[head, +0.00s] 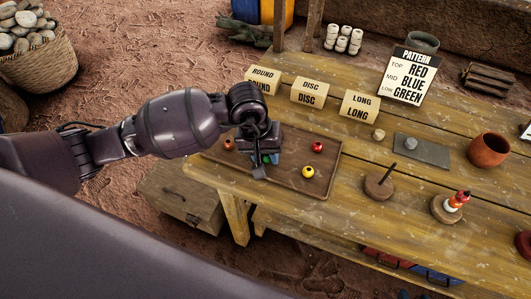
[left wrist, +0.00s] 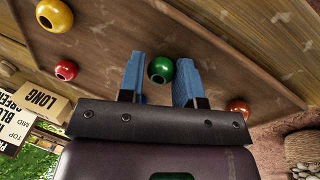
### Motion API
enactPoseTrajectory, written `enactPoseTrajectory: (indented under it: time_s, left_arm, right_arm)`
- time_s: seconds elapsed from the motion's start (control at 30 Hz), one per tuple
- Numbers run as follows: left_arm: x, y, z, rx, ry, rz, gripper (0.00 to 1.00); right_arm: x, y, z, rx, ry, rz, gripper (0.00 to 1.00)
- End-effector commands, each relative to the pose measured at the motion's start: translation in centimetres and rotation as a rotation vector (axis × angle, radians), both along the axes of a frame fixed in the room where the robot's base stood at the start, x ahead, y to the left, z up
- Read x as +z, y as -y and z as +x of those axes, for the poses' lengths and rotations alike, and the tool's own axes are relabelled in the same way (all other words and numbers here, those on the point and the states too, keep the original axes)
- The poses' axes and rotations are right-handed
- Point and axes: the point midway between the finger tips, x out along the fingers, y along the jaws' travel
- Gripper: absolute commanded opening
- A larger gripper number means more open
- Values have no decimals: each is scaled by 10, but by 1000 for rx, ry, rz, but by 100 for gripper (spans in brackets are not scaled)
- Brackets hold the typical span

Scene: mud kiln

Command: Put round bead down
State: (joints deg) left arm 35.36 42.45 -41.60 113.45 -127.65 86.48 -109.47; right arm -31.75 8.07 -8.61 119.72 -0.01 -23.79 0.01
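My left gripper (head: 262,168) is low over the brown tray (head: 325,167). In the left wrist view its two blue fingers (left wrist: 158,72) stand apart, one on each side of a round green bead (left wrist: 160,70). A gap shows between the bead and the left-hand finger; the bead looks close to the right-hand finger. I cannot tell whether it touches the tray. A red bead (head: 318,147), a yellow bead (head: 308,172) and an orange-red bead (head: 228,144) lie apart on the tray. My right gripper is not in view.
Signs for round (head: 263,80), disc (head: 308,93) and long (head: 360,106) stand behind the tray. A pattern card (head: 413,75) reads red, blue, green. A bare peg on a wooden base (head: 379,188), a peg with beads (head: 450,207) and a clay cup (head: 489,150) stand to the right.

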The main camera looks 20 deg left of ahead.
Motion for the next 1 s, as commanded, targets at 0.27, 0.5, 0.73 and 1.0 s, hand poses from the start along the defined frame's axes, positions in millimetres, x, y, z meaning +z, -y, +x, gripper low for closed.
enactPoseTrajectory:
  time_s: [0.27,0.5,0.73,1.0]
  left_arm:
    - [-4,-2,-6,1,-26,12,37]
    - [41,-12,-6,0,-17,13,37]
    - [87,-20,-7,1,-13,10,37]
    - [117,-25,-9,1,-14,8,37]
  right_arm:
    - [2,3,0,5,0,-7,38]
    - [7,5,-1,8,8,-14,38]
    - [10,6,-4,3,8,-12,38]
    - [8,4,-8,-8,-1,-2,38]
